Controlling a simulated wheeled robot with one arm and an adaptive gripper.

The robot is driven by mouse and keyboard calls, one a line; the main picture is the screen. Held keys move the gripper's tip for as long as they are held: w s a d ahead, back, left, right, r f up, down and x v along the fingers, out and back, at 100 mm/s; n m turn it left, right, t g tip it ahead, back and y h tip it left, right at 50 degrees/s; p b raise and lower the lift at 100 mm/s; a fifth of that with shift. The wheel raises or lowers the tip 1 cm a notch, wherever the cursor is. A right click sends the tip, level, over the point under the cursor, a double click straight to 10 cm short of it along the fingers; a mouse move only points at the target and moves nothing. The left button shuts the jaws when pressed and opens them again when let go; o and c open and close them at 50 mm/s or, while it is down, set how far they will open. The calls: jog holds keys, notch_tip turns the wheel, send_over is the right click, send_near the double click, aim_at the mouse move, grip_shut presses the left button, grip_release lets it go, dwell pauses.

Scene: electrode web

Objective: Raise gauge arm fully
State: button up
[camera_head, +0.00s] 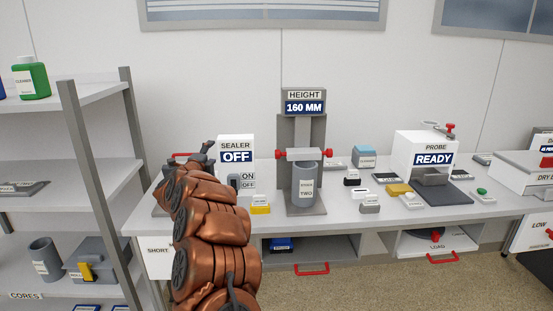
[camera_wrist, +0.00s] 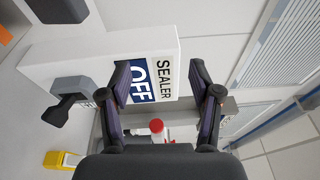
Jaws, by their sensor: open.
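The height gauge (camera_head: 303,120) stands mid-bench, with a grey column and a display reading 160 MM. Its pale gauge arm (camera_head: 300,154) crosses the column, with a red knob at each end. The arm sits at about the top of a grey labelled cylinder (camera_head: 305,185); I cannot tell whether they touch. My gripper (camera_head: 207,148) is open and empty, left of the gauge, in front of the sealer. In the wrist view my gripper (camera_wrist: 163,78) has its fingers spread before the sealer face, and a red knob (camera_wrist: 157,127), apparently the gauge arm's, shows lower between them.
The white sealer box (camera_head: 236,148) reads OFF, with an ON/OFF switch (camera_head: 234,181) beside it. A yellow block (camera_head: 260,204) and several small blocks lie around the gauge. The probe station (camera_head: 426,150) reads READY at right. A shelf rack (camera_head: 75,150) stands at left.

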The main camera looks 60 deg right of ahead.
aim_at(276, 154)
jog(key=shift+s+d+f+m+g+h+p, duration=0.25)
jog(key=shift+s+d+f+m+g+h, duration=0.3)
jog(key=shift+s+d+m+g, duration=1.65)
jog(key=shift+s+d+f+m+g+h+p, duration=0.2)
jog(key=shift+s+d+f+m+g+h, duration=0.7)
jog(key=shift+s+d, duration=2.6)
jog(key=shift+s+d+r+m+g+h+p, duration=0.2)
jog(key=shift+s+d+m+g, duration=0.7)
jog(key=shift+s+d+g, duration=1.85)
jog(key=shift+w+d+f+t, duration=0.1)
jog(key=shift+w+d+t, duration=0.4)
jog(key=shift+t, duration=0.15)
grip_shut()
